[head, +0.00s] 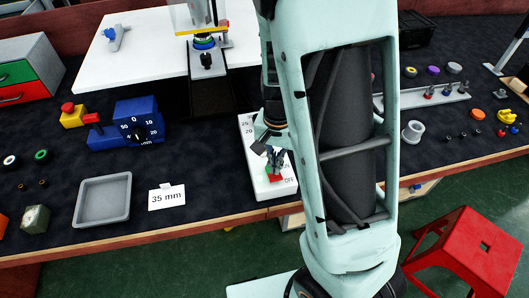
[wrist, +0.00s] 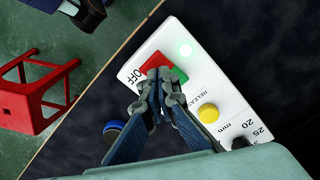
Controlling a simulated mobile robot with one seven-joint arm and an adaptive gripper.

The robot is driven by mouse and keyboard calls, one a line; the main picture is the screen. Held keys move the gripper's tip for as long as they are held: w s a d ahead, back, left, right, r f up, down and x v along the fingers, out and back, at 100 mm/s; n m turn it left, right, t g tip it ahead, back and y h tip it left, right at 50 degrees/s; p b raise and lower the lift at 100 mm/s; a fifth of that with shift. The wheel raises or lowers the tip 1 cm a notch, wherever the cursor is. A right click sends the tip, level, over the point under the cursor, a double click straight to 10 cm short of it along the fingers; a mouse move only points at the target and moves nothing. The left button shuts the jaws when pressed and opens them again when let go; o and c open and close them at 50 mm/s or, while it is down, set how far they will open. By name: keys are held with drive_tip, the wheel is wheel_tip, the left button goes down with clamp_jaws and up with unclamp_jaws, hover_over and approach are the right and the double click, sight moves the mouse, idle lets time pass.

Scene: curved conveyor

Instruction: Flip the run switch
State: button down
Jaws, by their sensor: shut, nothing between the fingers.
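The run switch (wrist: 157,65) is a rocker, red on the OFF side and green on the other, on a white control panel (wrist: 208,71). In the head view the panel (head: 248,131) lies near the table's front edge, and the red-green switch (head: 275,175) shows under my fingertips. My gripper (wrist: 160,78) is shut and empty, with its tips at the switch in the wrist view. I cannot tell whether they touch it. The gripper also shows in the head view (head: 273,159). The fingers hide part of the switch.
The panel also bears a yellow button (wrist: 208,113) and a dark knob (wrist: 238,143). A blue round object (wrist: 114,130) lies close to my fingers. In the head view, a grey tray (head: 103,221) and a "35 mm" card (head: 167,198) stand left. A red stool (head: 467,240) is at right.

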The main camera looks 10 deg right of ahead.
drive_tip(key=shift+f+b, duration=0.95)
drive_tip(key=shift+f, duration=0.2)
idle(0.4)
drive_tip(key=shift+r, duration=0.1)
wheel_tip(320, 180, up, 7)
drive_tip(key=p, duration=0.6)
drive_tip(key=shift+p, duration=0.3)
